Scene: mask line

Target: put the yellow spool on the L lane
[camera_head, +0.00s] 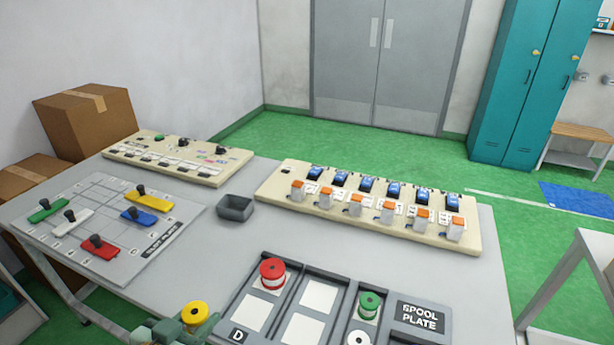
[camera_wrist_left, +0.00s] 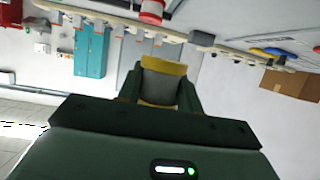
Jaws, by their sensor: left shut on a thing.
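The yellow spool (camera_head: 195,313) is at the bottom of the head view, left of the spool plate (camera_head: 341,276). My left gripper (camera_head: 180,327) is shut on it. In the left wrist view the yellow spool (camera_wrist_left: 163,68) sits between the two fingers of the left gripper (camera_wrist_left: 161,88). The spool plate is cut off at the bottom edge. A letter D shows at its left front; no L label is in view. A red spool (camera_head: 272,272) stands in its left lane. A green spool (camera_head: 369,304) and a white spool (camera_head: 359,338) stand in a lane farther right. My right gripper is not in view.
A small dark bin (camera_head: 235,208) stands mid-table. A cream switch board (camera_head: 370,214) is behind the spool plate. A grey board with coloured handled pieces (camera_head: 107,225) and another cream board (camera_head: 177,160) are at left. The plate's middle lane shows empty white pads.

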